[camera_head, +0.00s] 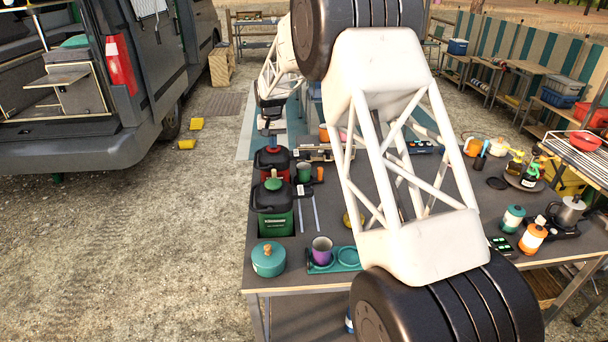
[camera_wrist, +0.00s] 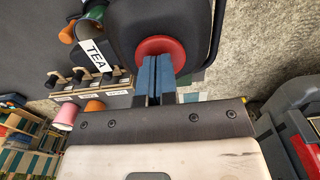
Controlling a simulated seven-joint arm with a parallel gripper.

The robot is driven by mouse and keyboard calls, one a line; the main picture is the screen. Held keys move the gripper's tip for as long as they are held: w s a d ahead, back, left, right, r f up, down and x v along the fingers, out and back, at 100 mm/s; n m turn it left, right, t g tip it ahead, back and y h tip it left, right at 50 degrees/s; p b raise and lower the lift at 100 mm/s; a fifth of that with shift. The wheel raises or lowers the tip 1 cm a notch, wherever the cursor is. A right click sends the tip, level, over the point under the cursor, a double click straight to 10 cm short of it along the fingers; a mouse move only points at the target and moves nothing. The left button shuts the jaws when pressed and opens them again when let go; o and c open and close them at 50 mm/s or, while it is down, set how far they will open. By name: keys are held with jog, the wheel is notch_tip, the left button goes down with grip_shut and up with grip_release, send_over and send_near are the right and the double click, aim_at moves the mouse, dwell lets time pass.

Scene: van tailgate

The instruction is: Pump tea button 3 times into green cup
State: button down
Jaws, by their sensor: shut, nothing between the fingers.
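The red tea button (camera_wrist: 160,46) is a round knob on a dark lid in the wrist view. My gripper (camera_wrist: 157,58) is shut and empty, its blue fingers overlapping the near edge of the button; I cannot tell whether they press it. A white TEA label (camera_wrist: 96,56) is beside the lid. In the head view the red dispenser (camera_head: 264,178) with a dark lid stands on the table below my arm's end. The green cup (camera_head: 304,171) is just right of it, and part of it seems to show at the wrist view's top (camera_wrist: 94,11).
A green dispenser (camera_head: 275,223) stands in front of the red one. An orange cup (camera_head: 319,174) is beside the green cup. A teal pot (camera_head: 268,259) and a purple mug (camera_head: 322,251) are near the front edge. My arm hides the table's middle.

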jog(key=shift+r, duration=1.4)
jog(key=shift+f, duration=1.95)
jog(key=shift+r, duration=1.95)
jog(key=shift+f, duration=1.85)
jog(key=shift+r, duration=1.85)
